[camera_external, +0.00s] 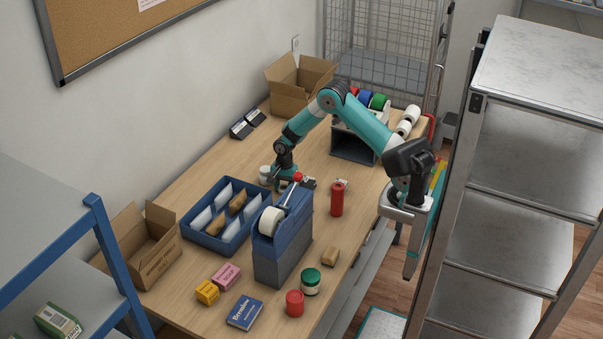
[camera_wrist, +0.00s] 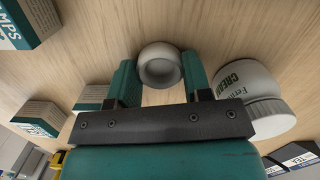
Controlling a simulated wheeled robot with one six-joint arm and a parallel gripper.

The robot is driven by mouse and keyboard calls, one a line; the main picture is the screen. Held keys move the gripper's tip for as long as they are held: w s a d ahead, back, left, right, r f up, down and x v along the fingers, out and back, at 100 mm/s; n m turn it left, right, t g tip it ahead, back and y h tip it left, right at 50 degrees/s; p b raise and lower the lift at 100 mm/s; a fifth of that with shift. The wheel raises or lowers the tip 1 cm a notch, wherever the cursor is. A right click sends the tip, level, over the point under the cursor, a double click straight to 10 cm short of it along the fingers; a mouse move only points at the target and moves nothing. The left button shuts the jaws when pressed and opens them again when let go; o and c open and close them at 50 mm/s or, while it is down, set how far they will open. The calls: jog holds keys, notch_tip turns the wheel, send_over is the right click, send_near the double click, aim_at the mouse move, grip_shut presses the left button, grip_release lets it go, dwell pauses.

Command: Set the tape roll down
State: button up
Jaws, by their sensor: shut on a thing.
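The tape roll (camera_wrist: 160,66) is a small white ring with a grey hollow, seen in the wrist view between my two fingers. My gripper (camera_wrist: 160,82) is shut on it, with a teal finger on each side. The wood counter lies behind the roll; I cannot tell whether the roll touches it. In the external view my gripper (camera_external: 287,180) is low over the middle of the counter, behind the blue tape dispenser (camera_external: 284,235). The roll is too small and covered to make out clearly there.
A white cream jar (camera_wrist: 248,92) is close by the right finger. Teal-and-white boxes (camera_wrist: 38,118) lie left in the wrist view. A blue divided tray (camera_external: 222,216) and a red bottle (camera_external: 337,199) flank the gripper. Bare counter (camera_external: 215,165) lies toward the wall.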

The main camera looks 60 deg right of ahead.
notch_tip(320, 180, up, 19)
jog(key=b, duration=0.2)
jog(key=w+d+r+m+p, duration=0.1)
jog(key=w+d+m, duration=0.4)
jog(key=d, duration=0.3)
jog(key=w+d+r+m+p, duration=0.1)
jog(key=w+d+m, duration=0.35)
jog(key=d, duration=0.35)
jog(key=d+f+m+t+h, duration=0.1)
jog(key=d+m+t+h, duration=0.1)
jog(key=d+m, duration=1.35)
jog(key=d+f+n, duration=0.1)
jog(key=f, duration=0.4)
jog(key=d+f, duration=0.2)
jog(key=f, duration=0.3)
jog(key=d+f+n, duration=0.1)
jog(key=f, duration=0.4)
jog(key=shift+s+d+f+n+b, duration=0.1)
jog(key=shift+s+d+n+b, duration=0.1)
jog(key=shift+s+n+b, duration=0.15)
jog(key=shift+f+p, duration=0.3)
jog(key=shift+f, duration=2.1)
